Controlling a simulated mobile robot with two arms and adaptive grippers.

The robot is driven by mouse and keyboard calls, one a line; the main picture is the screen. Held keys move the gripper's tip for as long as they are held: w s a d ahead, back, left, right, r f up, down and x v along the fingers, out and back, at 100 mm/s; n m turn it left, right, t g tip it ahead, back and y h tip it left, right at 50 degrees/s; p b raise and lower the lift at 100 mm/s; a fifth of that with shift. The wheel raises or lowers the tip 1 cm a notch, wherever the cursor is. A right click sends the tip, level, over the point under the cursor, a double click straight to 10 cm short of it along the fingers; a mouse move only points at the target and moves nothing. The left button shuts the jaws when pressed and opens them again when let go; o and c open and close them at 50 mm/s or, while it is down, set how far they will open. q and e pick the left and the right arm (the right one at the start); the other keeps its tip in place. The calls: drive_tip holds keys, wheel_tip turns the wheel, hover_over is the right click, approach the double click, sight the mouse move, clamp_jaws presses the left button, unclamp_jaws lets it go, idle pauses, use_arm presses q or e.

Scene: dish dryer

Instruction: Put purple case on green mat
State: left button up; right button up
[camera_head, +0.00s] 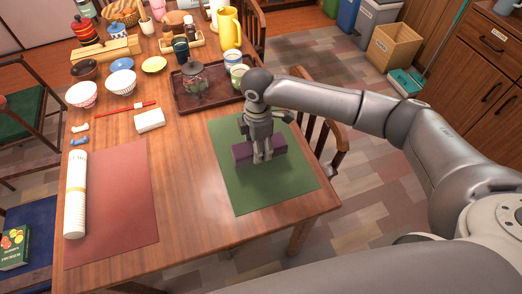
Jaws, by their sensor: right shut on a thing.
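The purple case (242,151) is a small block-like box over the middle of the green mat (251,190). The mat lies flat near the right front edge of the wooden table. My right gripper (263,160) points down from above and is shut on the purple case, covering its middle. I cannot tell whether the case touches the mat or is held just above it. My left gripper is out of view.
A brown tray (182,111) with a glass teapot (194,80) and cups lies behind the green mat. A red mat (125,205) with a white roll (75,195) lies to the left. Bowls and a yellow pitcher (229,28) stand farther back. Bare table lies between the mats.

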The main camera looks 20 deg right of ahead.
drive_tip(key=shift+d+f, duration=0.25)
drive_tip(key=shift+f, duration=0.1)
drive_tip(key=shift+d+f, duration=0.2)
drive_tip(key=shift+f, duration=0.95)
drive_tip(key=shift+w+f, duration=0.1)
drive_tip(key=shift+f, duration=0.5)
drive_tip(key=o, duration=1.1)
drive_tip(key=shift+f, duration=0.1)
drive_tip(key=shift+c, duration=0.2)
wheel_tip(320, 180, up, 12)
drive_tip(key=shift+r, duration=0.15)
